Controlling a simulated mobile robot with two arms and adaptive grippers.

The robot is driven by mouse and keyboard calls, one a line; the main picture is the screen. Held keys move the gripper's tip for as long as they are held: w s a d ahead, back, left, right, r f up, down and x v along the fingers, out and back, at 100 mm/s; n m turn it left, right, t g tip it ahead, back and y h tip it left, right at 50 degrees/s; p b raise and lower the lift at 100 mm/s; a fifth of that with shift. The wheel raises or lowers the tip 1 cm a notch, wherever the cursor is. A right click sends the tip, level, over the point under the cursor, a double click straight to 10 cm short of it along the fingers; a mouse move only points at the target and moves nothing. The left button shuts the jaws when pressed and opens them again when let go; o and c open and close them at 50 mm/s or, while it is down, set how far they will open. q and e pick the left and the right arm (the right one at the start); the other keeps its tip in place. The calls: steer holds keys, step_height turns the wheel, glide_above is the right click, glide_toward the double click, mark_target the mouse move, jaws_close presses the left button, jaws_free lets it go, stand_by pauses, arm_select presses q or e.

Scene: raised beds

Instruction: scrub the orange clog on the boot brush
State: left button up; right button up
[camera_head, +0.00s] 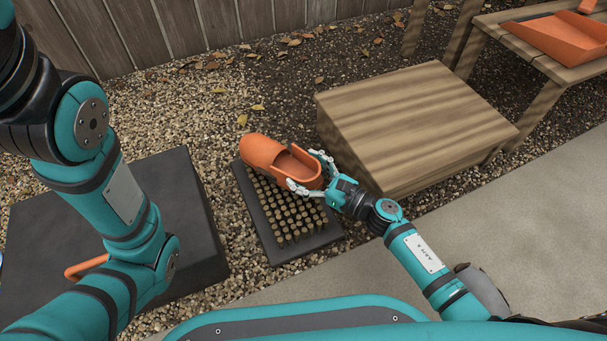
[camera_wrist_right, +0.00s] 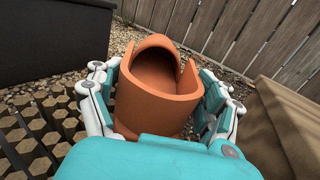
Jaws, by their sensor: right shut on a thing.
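The orange clog (camera_head: 262,152) is over the far part of the boot brush (camera_head: 266,236), a dark tray with rows of tan bristle tufts. My right gripper (camera_head: 308,174) is shut on the clog's heel end, with the toe pointing away to the left. The right wrist view also shows the clog (camera_wrist_right: 158,95) between the fingers, its opening facing up. In that view the brush tufts (camera_wrist_right: 40,125) are at lower left. Whether the sole touches the bristles is hidden. My left arm comes in at the left, but its gripper is not visible.
A wooden box-like step (camera_head: 415,115) stands just right of the brush. A dark block (camera_head: 190,215) is at the left, partly behind my left arm. An orange dustpan (camera_head: 565,38) lies on a bench at the top right. Gravel and a wooden fence are behind.

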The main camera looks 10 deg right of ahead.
steer(key=s, duration=0.6)
steer(key=s+d, duration=0.1)
steer(key=s, duration=0.2)
steer(key=shift+f+p, duration=0.1)
steer(key=shift+p, duration=0.25)
steer(key=shift+s+d, duration=0.25)
steer(key=shift+s, duration=0.1)
steer(key=shift+r, duration=0.25)
step_height(320, 180, up, 8)
steer(key=p, duration=0.7)
steer(key=shift+w+d, duration=0.1)
